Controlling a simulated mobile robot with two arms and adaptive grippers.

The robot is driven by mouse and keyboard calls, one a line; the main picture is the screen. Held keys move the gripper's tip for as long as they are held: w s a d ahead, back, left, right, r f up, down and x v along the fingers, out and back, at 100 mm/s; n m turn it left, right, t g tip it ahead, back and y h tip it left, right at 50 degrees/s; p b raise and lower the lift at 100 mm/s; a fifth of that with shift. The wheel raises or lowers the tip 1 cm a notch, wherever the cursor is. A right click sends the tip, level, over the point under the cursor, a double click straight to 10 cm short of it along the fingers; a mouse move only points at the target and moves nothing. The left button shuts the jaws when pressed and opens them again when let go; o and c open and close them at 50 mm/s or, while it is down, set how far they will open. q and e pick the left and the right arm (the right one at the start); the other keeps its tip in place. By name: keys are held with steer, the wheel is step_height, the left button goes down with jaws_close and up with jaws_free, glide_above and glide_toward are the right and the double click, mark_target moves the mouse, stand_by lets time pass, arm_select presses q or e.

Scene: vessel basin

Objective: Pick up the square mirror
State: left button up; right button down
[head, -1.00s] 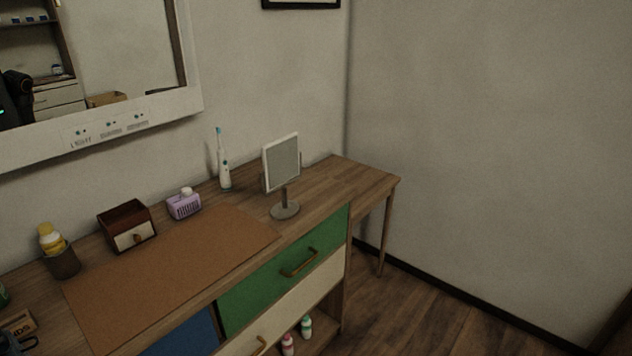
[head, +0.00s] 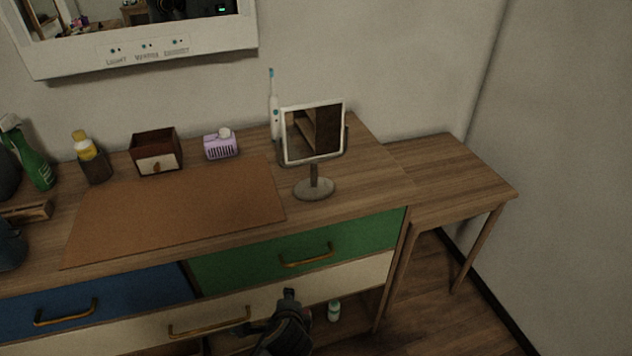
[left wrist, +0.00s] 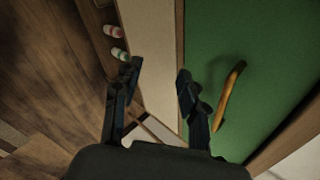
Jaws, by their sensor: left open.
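The square mirror (head: 313,132) stands upright on a round grey base (head: 314,188) near the right end of the dresser top. It has a white frame, and its glass reflects dark brown furniture. My left gripper (head: 289,297) is at the bottom of the head view, in front of the drawers, below the mirror and apart from it. In the left wrist view my left gripper (left wrist: 158,80) is open and empty, with its fingers pointing toward the drawer fronts. The mirror is not in the left wrist view. My right gripper is not seen.
A toothbrush (head: 274,108) stands behind the mirror. A purple box (head: 220,147), a wooden box (head: 157,152) and a brown mat (head: 180,207) are to the left. The green drawer's handle (head: 306,257) sticks out. The side table (head: 450,175) at the right is bare.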

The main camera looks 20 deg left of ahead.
arm_select(q)
steer(key=w+d+r+m+t+y, duration=0.15)
steer(key=w+r+m+t, duration=0.25)
steer(key=w+r+m, duration=0.5)
steer(key=m+t+y, duration=0.2)
steer(key=m+t, duration=0.2)
steer(key=m, duration=0.1)
glide_toward(314, 171)
steer(key=shift+m, duration=0.4)
steer(key=x, duration=0.5)
steer(key=shift+w+a, duration=0.1)
steer(key=shift+a, duration=0.2)
steer(key=x, duration=0.5)
steer(key=shift+w+d+f, duration=0.1)
steer(key=shift+w+f, duration=0.05)
steer(key=shift+w, duration=0.3)
jaws_close()
